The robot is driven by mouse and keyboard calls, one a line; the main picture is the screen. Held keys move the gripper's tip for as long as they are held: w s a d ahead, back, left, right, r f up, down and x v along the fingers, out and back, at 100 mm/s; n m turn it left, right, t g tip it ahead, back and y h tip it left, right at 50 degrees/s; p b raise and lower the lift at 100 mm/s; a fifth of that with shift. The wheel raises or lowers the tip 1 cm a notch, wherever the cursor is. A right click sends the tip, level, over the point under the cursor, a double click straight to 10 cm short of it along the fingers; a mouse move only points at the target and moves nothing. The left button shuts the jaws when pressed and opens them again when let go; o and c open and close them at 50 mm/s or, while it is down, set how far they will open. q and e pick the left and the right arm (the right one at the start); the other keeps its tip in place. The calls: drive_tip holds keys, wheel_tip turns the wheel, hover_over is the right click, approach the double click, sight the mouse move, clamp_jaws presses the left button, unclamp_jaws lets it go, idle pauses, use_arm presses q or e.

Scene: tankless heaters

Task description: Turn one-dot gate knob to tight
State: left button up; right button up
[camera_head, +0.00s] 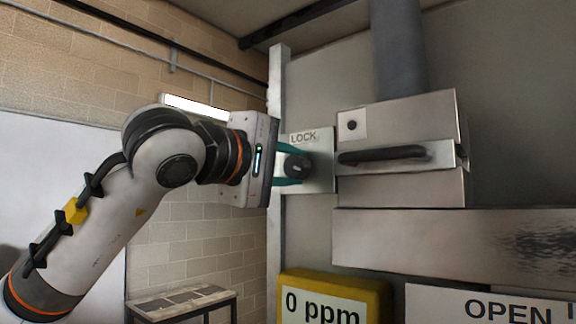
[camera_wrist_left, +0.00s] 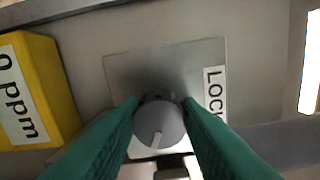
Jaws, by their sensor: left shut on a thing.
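The one-dot gate (camera_head: 400,111) is a metal box on the wall with a dark bar handle (camera_head: 382,155) and a plate with a single dot (camera_head: 352,124). Beside it, a dark round knob (camera_head: 297,168) sits on a grey plate under a LOCK label (camera_head: 303,137). My left gripper (camera_head: 291,165) has its green fingers on either side of the knob and is shut on it. In the left wrist view the knob (camera_wrist_left: 158,127) lies between the fingertips, its pale pointer line towards the picture's bottom, away from neither finger in particular. My right gripper is not in view.
A yellow box (camera_head: 375,290) marked "0 ppm" is below the knob plate. An OPEN sign (camera_head: 488,306) is at the lower right. A grey pipe (camera_head: 400,45) rises above the gate. A small table (camera_head: 183,301) stands at the lower left by the brick wall.

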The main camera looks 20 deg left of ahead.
use_arm(q)
drive_tip(key=o, duration=1)
drive_tip(key=shift+c, duration=0.2)
drive_tip(key=shift+s, duration=0.1)
drive_tip(key=shift+s+a+f+b, duration=0.1)
drive_tip(key=shift+s+a+b, duration=0.05)
drive_tip(key=shift+s+b, duration=0.2)
drive_tip(key=b+v, duration=0.3)
drive_tip(key=v, duration=0.8)
